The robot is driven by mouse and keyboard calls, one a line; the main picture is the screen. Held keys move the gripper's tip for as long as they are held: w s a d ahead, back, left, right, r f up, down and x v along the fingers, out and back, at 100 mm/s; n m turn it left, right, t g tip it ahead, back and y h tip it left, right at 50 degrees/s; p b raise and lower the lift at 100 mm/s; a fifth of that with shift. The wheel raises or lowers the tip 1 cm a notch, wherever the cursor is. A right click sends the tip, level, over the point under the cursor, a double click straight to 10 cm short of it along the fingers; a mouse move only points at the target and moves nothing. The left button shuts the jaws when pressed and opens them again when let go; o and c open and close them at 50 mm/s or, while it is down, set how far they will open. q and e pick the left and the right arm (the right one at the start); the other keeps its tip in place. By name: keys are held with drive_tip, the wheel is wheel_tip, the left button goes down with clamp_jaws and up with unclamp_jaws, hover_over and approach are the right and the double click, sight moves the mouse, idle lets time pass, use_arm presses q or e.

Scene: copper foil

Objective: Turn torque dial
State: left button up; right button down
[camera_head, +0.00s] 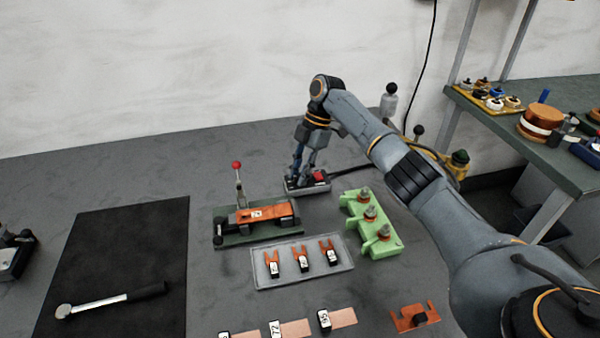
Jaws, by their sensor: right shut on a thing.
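My right gripper (303,162) reaches down from the right onto a small grey box (309,188) at the back middle of the table. Its fingers are shut on the torque dial on the left part of that box; the dial itself is mostly hidden by the fingers, so its setting cannot be read. A red button (320,175) shows on the box just right of the fingertips. My left gripper is not in view.
A green clamp fixture (258,235) with a red-knobbed lever stands in front left. A light green stand (384,240) is close at right, under my arm. A clear tray (302,277) holds copper forks. A torque wrench (110,300) lies on the black mat (130,245).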

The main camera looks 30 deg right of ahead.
drive_tip(key=c, duration=1.2)
unclamp_jaws()
drive_tip(key=v, duration=1.2)
